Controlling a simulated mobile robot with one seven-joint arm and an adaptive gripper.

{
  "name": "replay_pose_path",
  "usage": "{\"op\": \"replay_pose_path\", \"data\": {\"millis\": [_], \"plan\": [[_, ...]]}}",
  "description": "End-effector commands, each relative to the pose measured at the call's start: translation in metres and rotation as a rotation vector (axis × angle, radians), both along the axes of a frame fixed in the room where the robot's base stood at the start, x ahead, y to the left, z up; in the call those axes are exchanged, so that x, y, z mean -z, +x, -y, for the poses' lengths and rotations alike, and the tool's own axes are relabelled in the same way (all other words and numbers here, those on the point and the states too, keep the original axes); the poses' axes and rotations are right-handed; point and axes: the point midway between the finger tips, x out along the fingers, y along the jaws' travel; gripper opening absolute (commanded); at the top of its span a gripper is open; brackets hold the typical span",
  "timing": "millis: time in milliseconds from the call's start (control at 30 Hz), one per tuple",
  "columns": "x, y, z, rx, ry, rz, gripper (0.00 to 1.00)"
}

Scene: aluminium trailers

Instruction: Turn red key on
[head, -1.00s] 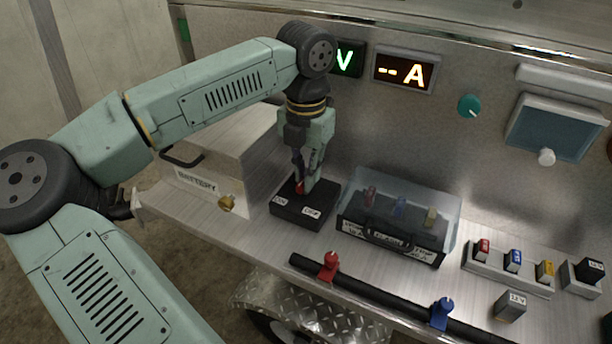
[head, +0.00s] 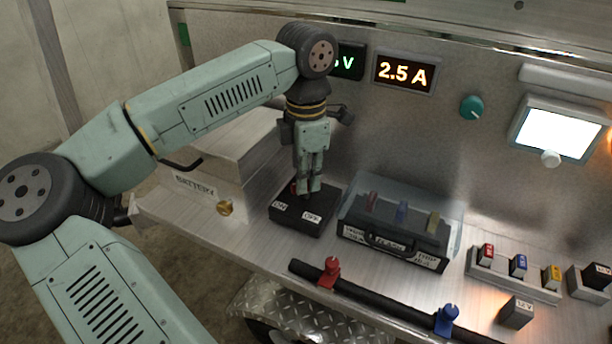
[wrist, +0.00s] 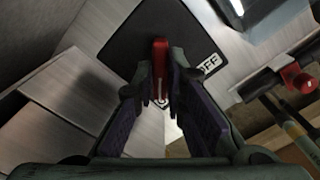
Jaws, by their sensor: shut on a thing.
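The red key (wrist: 160,68) stands on the black switch box in the wrist view, between my gripper's two fingers. The black switch box (head: 289,219) sits on the metal shelf, with a label reading ON on its left and OFF on its right. My gripper (head: 307,190) points down onto the box and is shut on the red key. In the head view the fingers hide most of the key. The wrist view shows the fingertips (wrist: 162,95) on both sides of it.
A battery box (head: 205,185) stands left of the switch box. A clear-covered case (head: 395,235) is close on the right. Red (head: 329,272) and blue (head: 447,320) clamps sit on the front bar. The display (head: 405,73) reads 2.5 A; the right panel (head: 557,133) is lit.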

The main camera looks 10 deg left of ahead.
Motion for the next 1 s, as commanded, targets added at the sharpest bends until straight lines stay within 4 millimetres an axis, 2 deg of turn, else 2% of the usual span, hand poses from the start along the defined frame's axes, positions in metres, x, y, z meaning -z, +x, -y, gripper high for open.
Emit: {"op": "replay_pose_path", "data": {"millis": [533, 567, 600, 867, 1000], "plan": [[-0.0004, 0.0004, 0.0003, 0.027, 0.0, 0.001, 0.0], [-0.0004, 0.0004, 0.0003, 0.027, 0.0, 0.001, 0.12], [-0.0004, 0.0004, 0.0003, 0.027, 0.0, 0.001, 0.15], [-0.0002, 0.0001, 0.0, 0.026, 0.0, 0.001, 0.32], [-0.0001, 0.0001, 0.0, 0.025, 0.0, 0.001, 0.32]]}}
